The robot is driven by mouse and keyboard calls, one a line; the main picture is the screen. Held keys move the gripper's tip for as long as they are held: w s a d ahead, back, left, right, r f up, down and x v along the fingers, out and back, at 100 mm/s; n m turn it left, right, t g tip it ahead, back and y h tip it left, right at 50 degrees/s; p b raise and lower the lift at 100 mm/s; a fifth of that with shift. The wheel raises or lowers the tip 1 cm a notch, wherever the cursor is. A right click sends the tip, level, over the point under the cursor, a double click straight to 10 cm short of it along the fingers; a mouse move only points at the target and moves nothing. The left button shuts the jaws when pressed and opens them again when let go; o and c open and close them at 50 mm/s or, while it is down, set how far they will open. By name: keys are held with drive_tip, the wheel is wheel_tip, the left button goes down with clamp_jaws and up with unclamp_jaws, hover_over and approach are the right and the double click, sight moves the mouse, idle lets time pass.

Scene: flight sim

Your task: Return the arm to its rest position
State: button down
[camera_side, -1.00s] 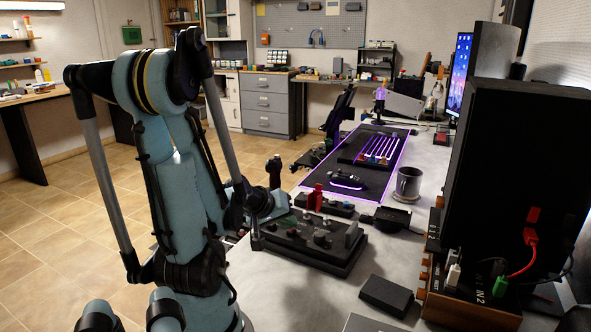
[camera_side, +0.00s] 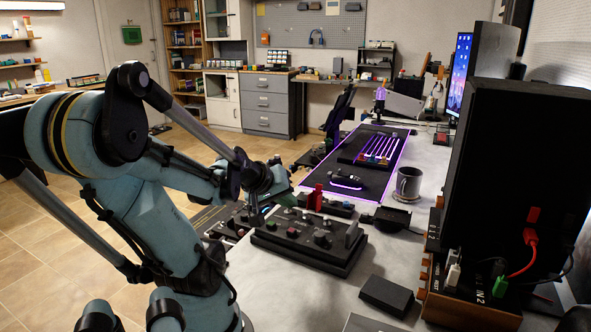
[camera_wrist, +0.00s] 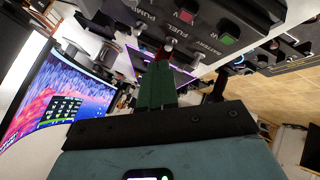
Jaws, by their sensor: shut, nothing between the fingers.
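My gripper (camera_wrist: 157,84) shows in the wrist view as a pair of green fingers closed together, with nothing between them. In the side view its green tip (camera_side: 288,200) is small, at the end of my folded blue-grey arm. It appears above the rear edge of the dark switch panel (camera_side: 310,238), left of a red lever (camera_side: 316,198). I cannot tell its exact gap to the panel.
The wrist view shows switch panels (camera_wrist: 215,25) with labelled switches along the top and a lit monitor (camera_wrist: 58,92) at left. On the desk are a mug (camera_side: 408,185), a purple-lit mat (camera_side: 395,160), a small black box (camera_side: 386,296) and a tall black case (camera_side: 520,180).

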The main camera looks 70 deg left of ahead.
drive_tip(key=shift+r, duration=0.2)
drive_tip(key=w+d+m+h, duration=0.2)
drive_tip(key=d+m, duration=0.5)
drive_tip(key=d, duration=0.4)
drive_tip(key=w+d+r+m+g+h, duration=0.1)
drive_tip(key=w+d+m, duration=0.4)
drive_tip(key=d, duration=0.7)
drive_tip(key=shift+r+m+h, duration=0.3)
drive_tip(key=shift+m+h, duration=0.3)
drive_tip(key=shift+m, duration=0.6)
drive_tip(key=c, duration=1.8)
unclamp_jaws()
